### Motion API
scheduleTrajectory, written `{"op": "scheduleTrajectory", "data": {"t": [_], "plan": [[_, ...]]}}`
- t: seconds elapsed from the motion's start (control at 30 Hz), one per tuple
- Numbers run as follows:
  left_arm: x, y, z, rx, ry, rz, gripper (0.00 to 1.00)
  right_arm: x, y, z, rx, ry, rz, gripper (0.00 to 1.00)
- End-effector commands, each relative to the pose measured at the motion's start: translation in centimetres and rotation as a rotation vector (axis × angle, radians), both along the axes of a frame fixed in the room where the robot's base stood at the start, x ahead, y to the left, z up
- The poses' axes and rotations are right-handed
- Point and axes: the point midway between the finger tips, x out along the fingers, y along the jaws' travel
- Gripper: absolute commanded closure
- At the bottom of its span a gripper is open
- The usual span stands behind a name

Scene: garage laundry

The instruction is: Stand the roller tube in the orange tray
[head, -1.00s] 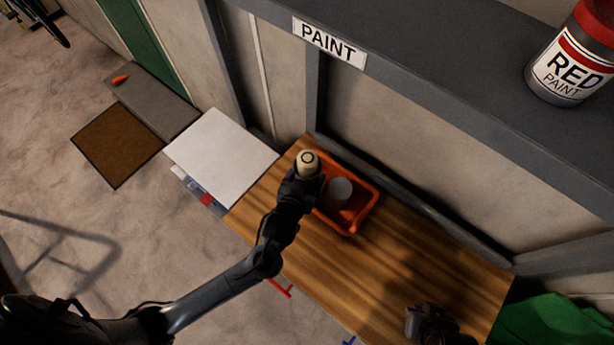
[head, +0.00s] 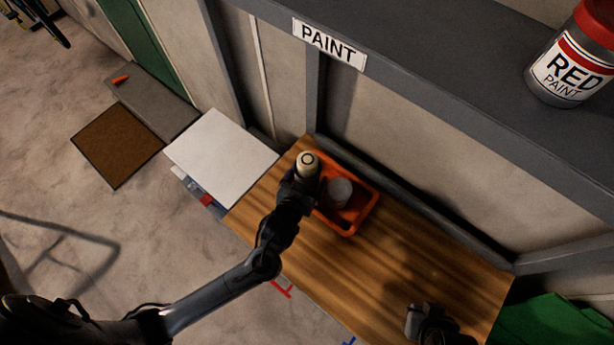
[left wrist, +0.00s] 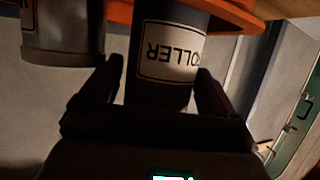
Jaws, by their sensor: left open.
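The roller tube (head: 307,165) stands roughly upright at the left end of the orange tray (head: 352,231). In the left wrist view the tube (left wrist: 172,50) shows its label upside down, with the orange tray rim (left wrist: 232,14) beside its lower end. My left gripper (left wrist: 159,68) is open, with one finger on each side of the tube and gaps visible. The tube's base is hidden. My right gripper (head: 425,322) is at the bottom edge, its fingers unclear.
A grey can (head: 340,191) stands in the tray beside the tube. The tray is on a wooden bench (head: 350,280) against the wall; its middle is clear. A shelf (head: 440,80) with a red paint can (head: 570,62) is above. A white-topped box (head: 222,155) stands left.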

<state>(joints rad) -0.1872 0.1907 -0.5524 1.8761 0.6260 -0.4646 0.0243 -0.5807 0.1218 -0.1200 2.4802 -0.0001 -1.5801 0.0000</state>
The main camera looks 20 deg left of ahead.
Motion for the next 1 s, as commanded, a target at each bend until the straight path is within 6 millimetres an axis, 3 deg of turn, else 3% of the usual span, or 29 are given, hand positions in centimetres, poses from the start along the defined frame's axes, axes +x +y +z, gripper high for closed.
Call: {"op": "scheduleTrajectory", "data": {"t": [0.4, 0.6, 0.87, 1.0], "plan": [[-6.8, -0.4, 2.7, -0.004, 0.004, 0.001, 0.11, 0.0, -0.1, 0.5, -0.004, -0.001, 0.003, 1.00], [-9.3, -0.6, 3.7, -0.003, 0.003, 0.000, 0.11, 0.0, 0.0, 0.6, 0.000, -0.001, 0.001, 1.00], [-10.4, -0.6, 4.2, -0.009, 0.021, -0.006, 0.11, 0.0, 0.1, 0.7, 0.005, 0.000, -0.004, 1.00], [-10.6, -0.4, 3.8, -0.040, 0.116, -0.048, 0.11, 0.0, 0.2, 0.7, 0.007, 0.000, -0.004, 1.00]]}}
